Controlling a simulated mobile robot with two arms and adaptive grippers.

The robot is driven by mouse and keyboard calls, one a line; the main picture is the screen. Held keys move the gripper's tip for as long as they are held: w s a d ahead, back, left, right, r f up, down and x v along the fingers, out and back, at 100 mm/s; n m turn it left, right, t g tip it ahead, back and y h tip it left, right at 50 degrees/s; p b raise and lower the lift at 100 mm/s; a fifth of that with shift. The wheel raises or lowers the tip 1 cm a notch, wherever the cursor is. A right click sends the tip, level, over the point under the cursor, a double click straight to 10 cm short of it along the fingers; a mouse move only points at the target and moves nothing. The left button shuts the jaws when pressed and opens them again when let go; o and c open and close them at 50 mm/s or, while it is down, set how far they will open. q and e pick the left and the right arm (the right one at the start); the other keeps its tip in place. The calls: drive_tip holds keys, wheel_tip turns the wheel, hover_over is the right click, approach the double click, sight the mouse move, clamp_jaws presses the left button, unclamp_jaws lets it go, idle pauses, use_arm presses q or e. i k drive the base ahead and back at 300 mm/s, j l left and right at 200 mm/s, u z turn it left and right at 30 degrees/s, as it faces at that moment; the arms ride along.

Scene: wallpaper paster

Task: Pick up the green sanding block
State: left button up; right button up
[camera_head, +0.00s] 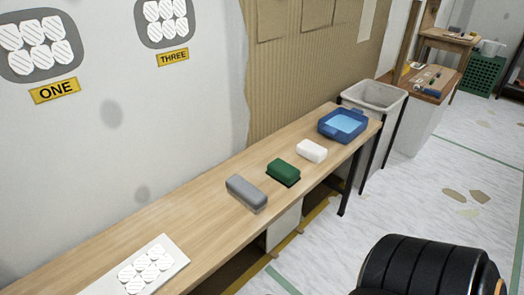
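The green sanding block (283,172) lies on the long wooden table (190,213), near its front edge. It sits between a grey block (246,192) on its left and a white block (311,151) on its right, apart from both. Nothing covers it. Neither of my grippers shows in the head view. A black rounded part of my own body is at the lower right, well apart from the green block.
A blue tray (328,133) stands at the table's far right end, beside a grey bin (374,98). A white board (138,270) with several striped pads lies at the near left. A wall runs behind the table. The floor (420,195) at right is mostly clear.

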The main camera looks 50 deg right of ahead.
sight(285, 172)
drive_tip(key=z, duration=1.6)
drive_tip(key=i+l, duration=0.35)
drive_tip(key=i+l+u, duration=0.45)
drive_tip(key=l+u, duration=0.25)
drive_tip(key=l, duration=0.15)
drive_tip(key=i+l+u, duration=0.2)
drive_tip(key=l, duration=0.2)
drive_tip(key=k+j, duration=0.05)
